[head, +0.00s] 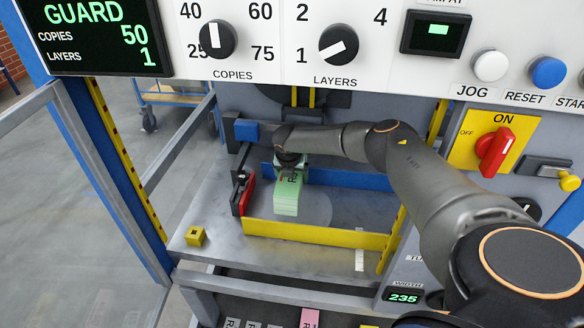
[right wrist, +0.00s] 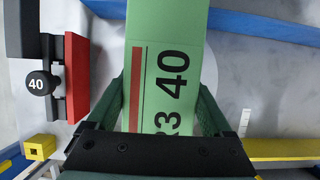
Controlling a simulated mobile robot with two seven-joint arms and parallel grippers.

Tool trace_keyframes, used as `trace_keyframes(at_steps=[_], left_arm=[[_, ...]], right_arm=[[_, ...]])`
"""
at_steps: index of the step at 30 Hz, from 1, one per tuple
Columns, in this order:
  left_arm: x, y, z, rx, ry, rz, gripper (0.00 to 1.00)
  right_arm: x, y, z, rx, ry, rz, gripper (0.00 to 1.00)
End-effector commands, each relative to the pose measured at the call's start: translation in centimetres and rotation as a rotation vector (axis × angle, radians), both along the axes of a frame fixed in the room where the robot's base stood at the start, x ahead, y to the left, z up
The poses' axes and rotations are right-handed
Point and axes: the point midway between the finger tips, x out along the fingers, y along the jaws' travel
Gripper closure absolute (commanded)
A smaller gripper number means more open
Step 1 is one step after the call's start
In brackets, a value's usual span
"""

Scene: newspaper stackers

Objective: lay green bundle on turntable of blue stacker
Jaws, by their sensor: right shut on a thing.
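The green bundle (head: 287,197), a stack of pale green sheets, is inside the blue-framed stacker (head: 128,170). In the right wrist view its top (right wrist: 165,55) shows a red stripe and "40". My right gripper (right wrist: 165,88) is shut on the bundle, one finger along each side. In the head view the right gripper (head: 290,163) is partly hidden by my arm. The round pale turntable (head: 318,210) lies under and beside the bundle; I cannot tell whether they touch. It also shows in the right wrist view (right wrist: 208,72). My left gripper is not in view.
A yellow rail (head: 310,233) bounds the front of the bay and a blue rail (head: 350,180) the back. A red plate (head: 248,196) stands at the left. A yellow block (head: 195,236) sits on the left deck. The control panel (head: 275,45) overhangs the bay.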

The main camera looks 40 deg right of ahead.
Motion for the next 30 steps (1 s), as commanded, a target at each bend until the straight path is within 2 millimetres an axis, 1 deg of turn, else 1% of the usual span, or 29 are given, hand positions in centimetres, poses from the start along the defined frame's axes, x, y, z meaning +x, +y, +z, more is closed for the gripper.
trace_keyframes(at_steps=[1, 12, 21, 30], left_arm=[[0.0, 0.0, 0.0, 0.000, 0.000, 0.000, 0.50], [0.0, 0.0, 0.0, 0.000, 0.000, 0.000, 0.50], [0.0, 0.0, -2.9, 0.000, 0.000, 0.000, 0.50], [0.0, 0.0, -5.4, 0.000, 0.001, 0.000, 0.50]], right_arm=[[0.2, 0.0, 0.3, 0.000, -0.006, 0.000, 1.00], [0.2, -0.1, 0.1, -0.002, -0.005, -0.002, 1.00], [0.2, -0.1, -3.2, -0.003, -0.006, -0.002, 1.00], [0.2, -0.1, -6.1, -0.002, -0.007, 0.000, 1.00]])
